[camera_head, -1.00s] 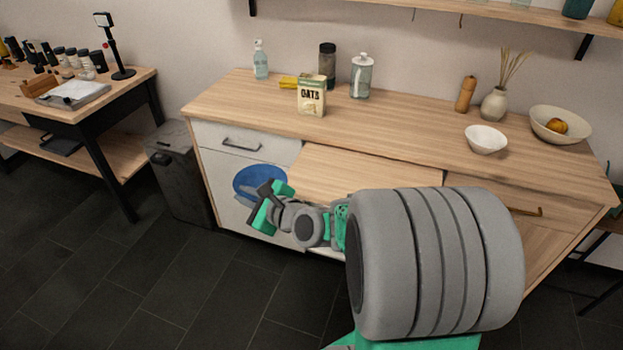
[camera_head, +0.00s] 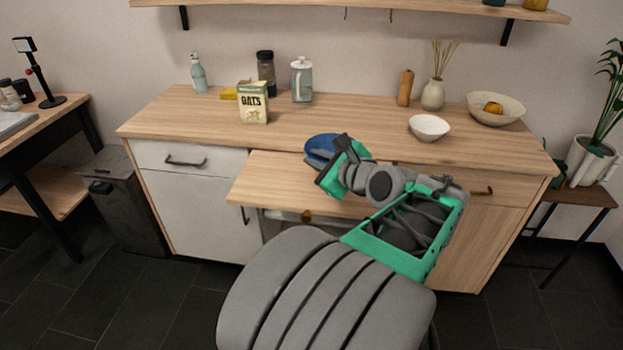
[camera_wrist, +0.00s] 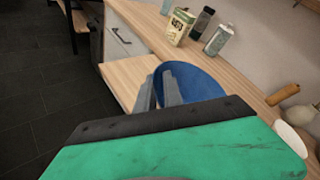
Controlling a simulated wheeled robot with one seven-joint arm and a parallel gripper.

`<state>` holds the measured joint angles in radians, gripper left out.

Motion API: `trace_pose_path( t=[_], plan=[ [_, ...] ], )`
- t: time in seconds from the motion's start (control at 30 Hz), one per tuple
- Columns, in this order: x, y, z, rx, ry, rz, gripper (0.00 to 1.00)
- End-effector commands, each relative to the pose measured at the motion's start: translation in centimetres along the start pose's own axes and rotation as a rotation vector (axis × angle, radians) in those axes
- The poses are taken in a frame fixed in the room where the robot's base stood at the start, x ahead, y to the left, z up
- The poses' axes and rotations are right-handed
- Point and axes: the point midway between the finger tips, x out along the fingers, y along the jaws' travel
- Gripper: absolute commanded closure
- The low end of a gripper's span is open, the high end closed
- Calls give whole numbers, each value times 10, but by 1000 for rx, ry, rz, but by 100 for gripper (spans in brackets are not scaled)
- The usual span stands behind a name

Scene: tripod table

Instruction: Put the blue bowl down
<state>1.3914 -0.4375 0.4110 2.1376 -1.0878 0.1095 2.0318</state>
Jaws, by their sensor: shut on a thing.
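The blue bowl (camera_head: 321,148) is in my gripper (camera_head: 318,163), over the back of the pull-out board and near the counter's front edge. In the wrist view the bowl (camera_wrist: 195,82) lies beyond the gripper's grey fingers (camera_wrist: 166,88), which are shut on its near rim. The bowl looks roughly level. I cannot tell whether its base touches the wood. My wrist hides its right part in the head view.
The pale pull-out board (camera_head: 270,182) juts from the wooden counter (camera_head: 210,122). An oats box (camera_head: 253,103), a glass jar (camera_head: 302,80) and a white bowl (camera_head: 429,127) stand on the counter. Bare counter lies between the oats box and white bowl.

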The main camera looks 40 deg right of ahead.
Motion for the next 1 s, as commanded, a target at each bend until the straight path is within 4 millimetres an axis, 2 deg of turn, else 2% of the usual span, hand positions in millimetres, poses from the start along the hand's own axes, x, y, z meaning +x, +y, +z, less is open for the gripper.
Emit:
trace_pose_path(
  t=[0.3,0.43,0.7,0.83,1.0],
  plan=[
    [95,-10,-22,1,-3,8,100],
    [124,-4,-44,1,-2,5,100],
    [155,2,-64,1,-1,2,100],
    [162,15,-83,2,0,1,100],
    [162,14,-83,-1,-2,-1,100]
  ],
)
